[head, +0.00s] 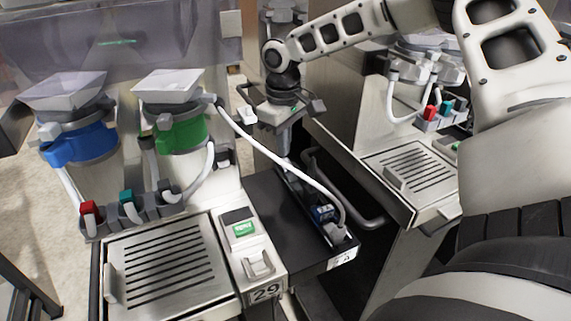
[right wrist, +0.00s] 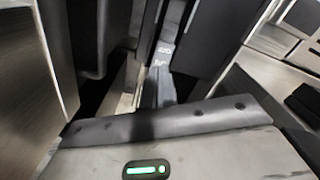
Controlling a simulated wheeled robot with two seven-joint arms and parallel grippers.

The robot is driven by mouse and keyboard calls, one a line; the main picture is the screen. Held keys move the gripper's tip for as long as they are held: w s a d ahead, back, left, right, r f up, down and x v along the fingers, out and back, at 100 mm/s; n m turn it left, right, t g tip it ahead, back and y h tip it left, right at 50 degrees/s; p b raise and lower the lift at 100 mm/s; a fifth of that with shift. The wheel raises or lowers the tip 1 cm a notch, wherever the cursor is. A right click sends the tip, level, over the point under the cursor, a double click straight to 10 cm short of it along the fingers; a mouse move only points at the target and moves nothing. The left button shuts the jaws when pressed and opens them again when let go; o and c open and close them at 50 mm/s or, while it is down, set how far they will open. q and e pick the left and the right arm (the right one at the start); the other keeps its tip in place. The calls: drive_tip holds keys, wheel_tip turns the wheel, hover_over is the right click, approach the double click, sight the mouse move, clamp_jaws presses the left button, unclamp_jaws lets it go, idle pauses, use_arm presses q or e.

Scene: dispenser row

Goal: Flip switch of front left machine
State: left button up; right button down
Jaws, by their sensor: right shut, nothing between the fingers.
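The dispenser machine at the front left (head: 165,265) has a slotted metal tray and a label reading 29. On its right-hand panel sits a small green-lit switch (head: 243,229) below a dark part. A metal bracket is on the same panel, nearer the label. My right gripper (head: 284,148) points down behind and to the right of this panel, clear of the switch. It is shut and empty. The right wrist view shows its housing with a green light, but the switch cannot be made out there. My left gripper is not in view.
A white hose arches from the machine to a black side unit (head: 300,240) with a blue part, right of the panel. Blue (head: 77,142) and green (head: 181,133) collared hoppers stand behind the tray. Another machine (head: 408,180) stands at right, with a rail beside it.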

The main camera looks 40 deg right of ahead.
sight(284, 160)
drive_tip(key=shift+f+b, duration=0.85)
drive_tip(key=shift+f, duration=0.25)
idle(0.8)
drive_tip(key=shift+s, duration=0.1)
drive_tip(key=shift+r+p, duration=0.55)
drive_tip(key=shift+r, duration=0.05)
wheel_tip(284, 160, up, 6)
drive_tip(key=p, duration=0.4)
